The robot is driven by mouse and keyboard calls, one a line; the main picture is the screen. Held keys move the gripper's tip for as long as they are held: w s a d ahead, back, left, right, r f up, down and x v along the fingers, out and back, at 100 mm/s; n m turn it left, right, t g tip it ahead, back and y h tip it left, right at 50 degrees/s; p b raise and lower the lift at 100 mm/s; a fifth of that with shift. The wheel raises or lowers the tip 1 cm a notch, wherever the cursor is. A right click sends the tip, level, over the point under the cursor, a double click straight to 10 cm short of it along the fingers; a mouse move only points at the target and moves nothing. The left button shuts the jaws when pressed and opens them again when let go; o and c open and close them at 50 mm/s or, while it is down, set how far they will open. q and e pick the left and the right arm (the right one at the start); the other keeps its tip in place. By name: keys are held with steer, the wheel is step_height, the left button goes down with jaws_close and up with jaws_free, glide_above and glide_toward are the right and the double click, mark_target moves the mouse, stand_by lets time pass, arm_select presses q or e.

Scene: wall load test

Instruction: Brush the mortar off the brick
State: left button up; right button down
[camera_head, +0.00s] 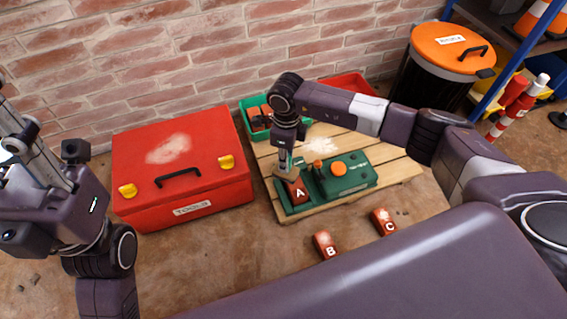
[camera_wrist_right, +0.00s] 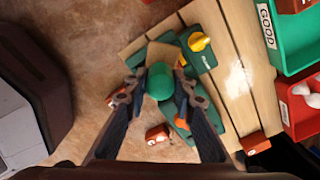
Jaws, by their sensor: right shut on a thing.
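Brick A (camera_head: 299,193), red-brown, sits in the green fixture (camera_head: 345,177) on the wooden pallet. My right gripper (camera_head: 285,155) is shut on a brush, pointing down just over brick A. In the right wrist view, the brush's round green handle end (camera_wrist_right: 160,82) shows between the fingers, with its tan head (camera_wrist_right: 152,52) beyond. The brush hides part of the brick; I cannot tell whether the bristles touch it or whether mortar is on it. My left gripper (camera_head: 30,150) is at the left edge, away from the bricks; its fingertips do not show clearly.
Brick B (camera_head: 325,244) and brick C (camera_head: 384,221) lie on the floor in front of the pallet (camera_head: 405,170). A red toolbox (camera_head: 225,148) stands at left. Behind are a green bin (camera_head: 247,103), a red bin (camera_head: 350,80) and an orange-lidded black barrel (camera_head: 430,48).

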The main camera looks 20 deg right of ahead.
steer(key=shift+r+p, duration=0.7)
steer(key=shift+r, duration=0.7)
